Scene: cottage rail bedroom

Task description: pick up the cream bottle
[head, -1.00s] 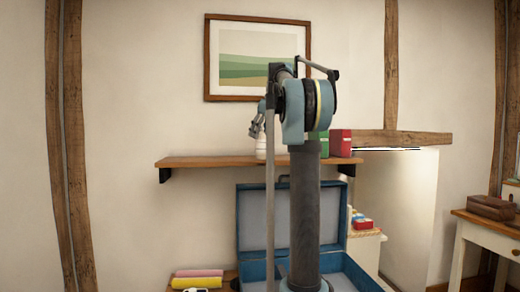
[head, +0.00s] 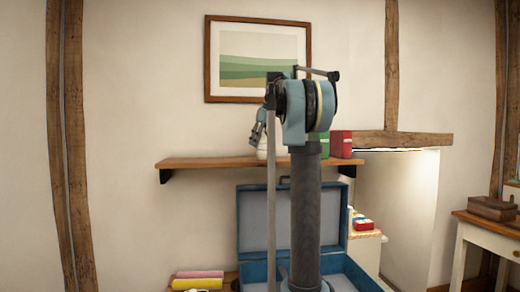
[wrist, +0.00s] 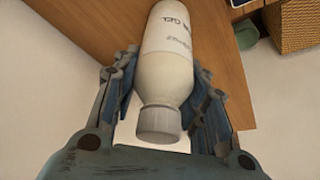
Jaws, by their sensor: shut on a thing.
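The cream bottle (wrist: 168,65) has a grey cap and a label with dark lettering ending in "GEL". In the wrist view it lies between the two fingers of my gripper (wrist: 166,112), which is shut on it near the cap end. In the head view, a pale part of the bottle (head: 262,149) shows at the wall shelf (head: 205,162), with my gripper (head: 258,135) beside its upper part. My arm hides much of it. I cannot tell whether its base touches the shelf.
A green box (head: 318,145) and a red box (head: 341,144) stand on the shelf to the right. A framed picture (head: 257,58) hangs above. An open blue suitcase (head: 250,215) is below. In the wrist view, a wicker basket (wrist: 290,25) is at top right.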

